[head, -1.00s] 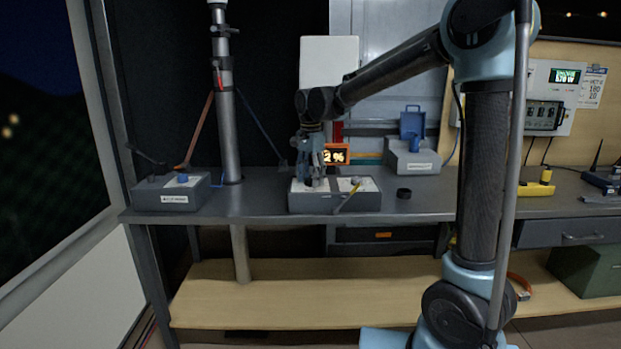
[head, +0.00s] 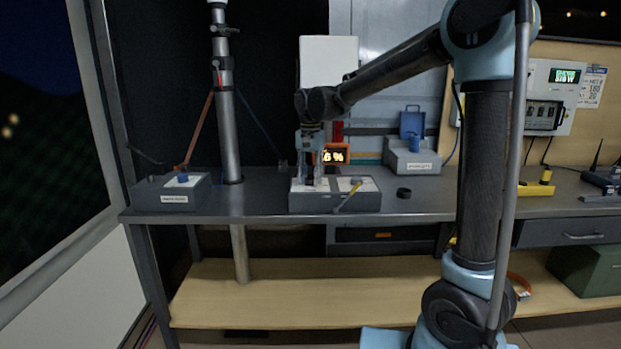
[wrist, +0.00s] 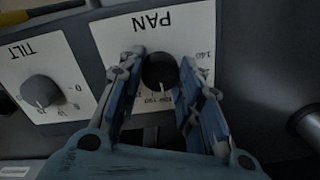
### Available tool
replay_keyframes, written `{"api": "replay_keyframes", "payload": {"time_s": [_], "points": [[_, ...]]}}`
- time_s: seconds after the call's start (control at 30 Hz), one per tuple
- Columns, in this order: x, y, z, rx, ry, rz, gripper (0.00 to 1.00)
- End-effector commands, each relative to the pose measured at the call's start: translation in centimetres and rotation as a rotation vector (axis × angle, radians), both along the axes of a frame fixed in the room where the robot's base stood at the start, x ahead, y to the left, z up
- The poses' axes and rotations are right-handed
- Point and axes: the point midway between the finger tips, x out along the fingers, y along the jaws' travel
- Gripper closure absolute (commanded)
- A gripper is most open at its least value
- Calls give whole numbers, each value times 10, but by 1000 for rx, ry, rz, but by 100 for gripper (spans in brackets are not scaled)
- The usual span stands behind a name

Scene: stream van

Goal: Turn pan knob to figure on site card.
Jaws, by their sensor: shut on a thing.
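The black pan knob (wrist: 160,72) sits on a white plate marked PAN (wrist: 112,42), upside down in the wrist view. My gripper (wrist: 162,68) is shut on the knob, one finger on each side. In the head view my gripper (head: 311,180) points straight down at the left part of the grey control box (head: 333,203) and hides the knob. A small orange display (head: 335,155) behind the box reads about "6 %", its left digits partly covered. A white card (head: 594,87) hangs on the right wall; its small print seems to include 180 and 20.
The tilt knob (wrist: 42,92) sits beside the pan plate. A mast (head: 227,110) and another grey box (head: 165,196) stand left. The bench front is clear.

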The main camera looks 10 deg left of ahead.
Motion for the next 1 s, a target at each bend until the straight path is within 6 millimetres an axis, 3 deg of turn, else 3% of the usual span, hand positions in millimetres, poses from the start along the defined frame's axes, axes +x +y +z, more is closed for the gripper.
{"api": "replay_keyframes", "payload": {"time_s": [0.3,0.33,0.4,0.77,1.0], "points": [[0,0,0,0,-1,7,91],[0,0,0,0,-1,6,63],[0,0,0,0,0,6,47],[0,0,1,0,0,6,45],[0,0,25,0,0,6,45]]}}
